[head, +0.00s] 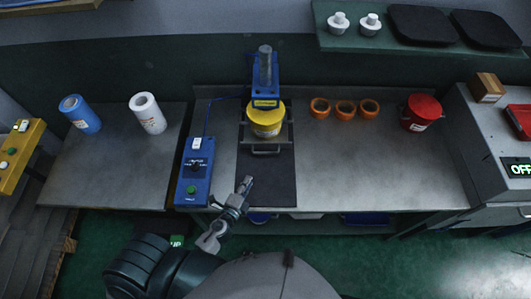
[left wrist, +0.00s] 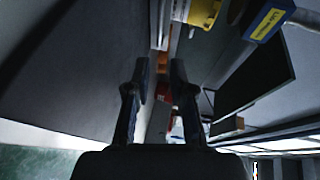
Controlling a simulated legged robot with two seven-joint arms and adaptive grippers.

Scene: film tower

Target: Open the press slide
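The blue press (head: 265,75) stands at the back middle of the bench with a yellow container (head: 266,122) under its head. A grey slide frame with a front handle (head: 266,153) surrounds the container's base. In the left wrist view the yellow container (left wrist: 204,12) and the blue press (left wrist: 268,18) show at the top right. My left gripper (head: 246,183) is over the front of the dark mat, in front of the handle and apart from it. Its fingers (left wrist: 158,72) are spread with nothing held between them. My right gripper is not in view.
A blue control box (head: 194,180) stands left of the mat (head: 275,180). Orange rings (head: 345,109) and a red pot (head: 420,113) stand to the right. Blue (head: 80,114) and white (head: 148,114) rolls are at left. The bench's front right (head: 390,180) is clear.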

